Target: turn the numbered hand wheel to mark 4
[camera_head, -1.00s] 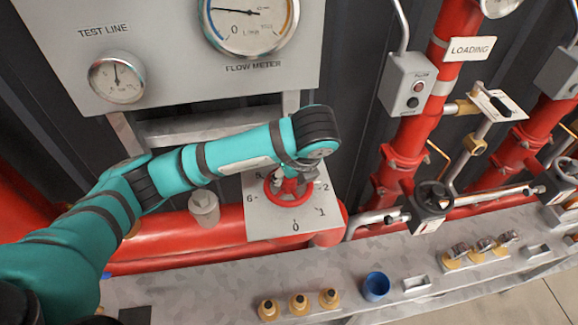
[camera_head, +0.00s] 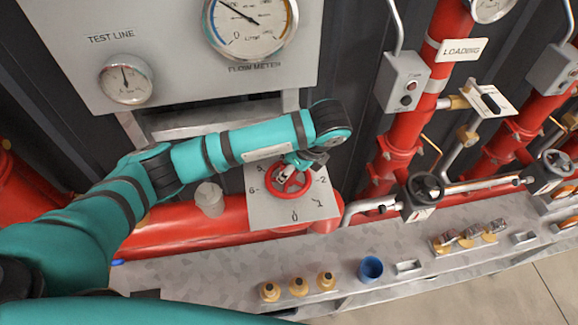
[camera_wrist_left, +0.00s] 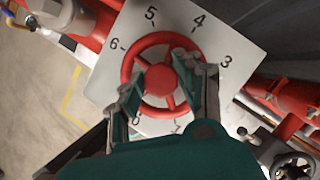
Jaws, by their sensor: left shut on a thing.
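The red hand wheel (camera_head: 287,196) sits on a grey plate (camera_head: 260,212) with black numbers around it. It also shows in the left wrist view (camera_wrist_left: 160,80), with 3, 4, 5 and 6 clear on the plate (camera_wrist_left: 182,33) and the lower numbers partly covered by my gripper. My left gripper (camera_head: 297,165) is over the wheel from above. In the left wrist view its fingers (camera_wrist_left: 163,70) lie either side of the hub, shut on the wheel. My right gripper is out of view.
The flow meter (camera_head: 250,22) and a smaller test line gauge (camera_head: 126,78) are on the panel behind my left arm. A black valve wheel (camera_head: 426,187) stands to the right. A blue cup (camera_head: 370,269) and several brass fittings (camera_head: 298,286) stand on the front ledge.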

